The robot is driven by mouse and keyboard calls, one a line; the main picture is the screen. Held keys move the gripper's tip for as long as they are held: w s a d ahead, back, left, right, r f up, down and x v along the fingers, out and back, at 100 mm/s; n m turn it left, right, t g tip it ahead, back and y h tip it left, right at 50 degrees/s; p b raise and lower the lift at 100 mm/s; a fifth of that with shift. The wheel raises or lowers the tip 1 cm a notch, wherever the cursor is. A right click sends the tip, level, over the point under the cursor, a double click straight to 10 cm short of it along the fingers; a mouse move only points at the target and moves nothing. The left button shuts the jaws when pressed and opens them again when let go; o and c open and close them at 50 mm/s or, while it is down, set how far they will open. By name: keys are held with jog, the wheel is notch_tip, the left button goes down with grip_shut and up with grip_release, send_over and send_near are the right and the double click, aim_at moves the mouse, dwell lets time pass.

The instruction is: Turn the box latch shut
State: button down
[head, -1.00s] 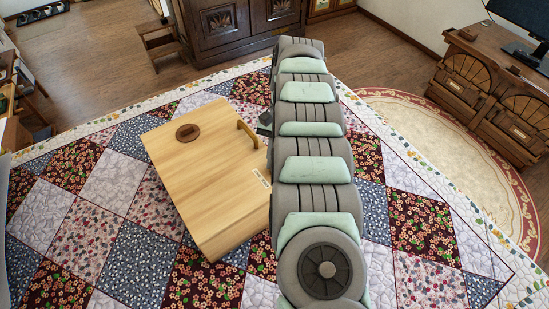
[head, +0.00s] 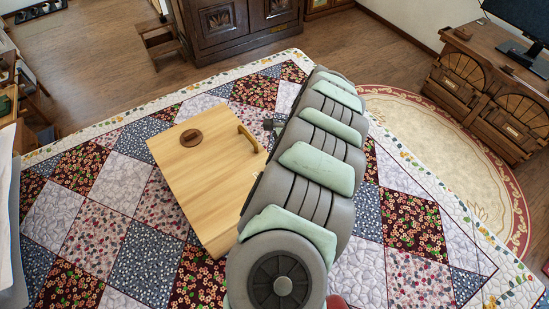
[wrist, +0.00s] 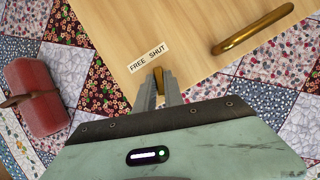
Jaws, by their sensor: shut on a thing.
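The box (head: 205,180) is pale wood and sits on the quilt. It also shows in the wrist view (wrist: 200,40), with a white label (wrist: 149,56) reading "FREE SHUT" near its edge. The small brass latch (wrist: 158,76) is beside the label at that edge. My gripper (wrist: 159,90) is shut on the latch, its two grey fingers on either side. Most of the latch is hidden between the fingers. In the head view my arm covers the latch and label.
A brass handle (wrist: 255,28) stands on the box, and a dark round disc (head: 191,138) lies on its lid. A red rounded object (wrist: 38,95) lies on the patchwork quilt (head: 90,230). A desk (head: 480,100) is at right, a dark armoire (head: 235,25) behind.

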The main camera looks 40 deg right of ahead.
jog(key=m+p, duration=0.2)
jog(key=p, duration=0.1)
jog(key=m+t+p, duration=0.1)
jog(key=shift+s+a+r+m+h, duration=0.15)
jog(key=shift+r+m+h, duration=0.1)
jog(key=shift+m+h, duration=0.15)
jog(key=shift+f+m+p, duration=0.1)
jog(key=shift+m+p, duration=0.4)
jog(key=shift+p, duration=0.3)
jog(key=shift+f+t+h, duration=0.15)
jog(key=shift+t+h, duration=0.15)
jog(key=c, duration=1.4)
grip_release()
jog(key=shift+c, duration=0.2)
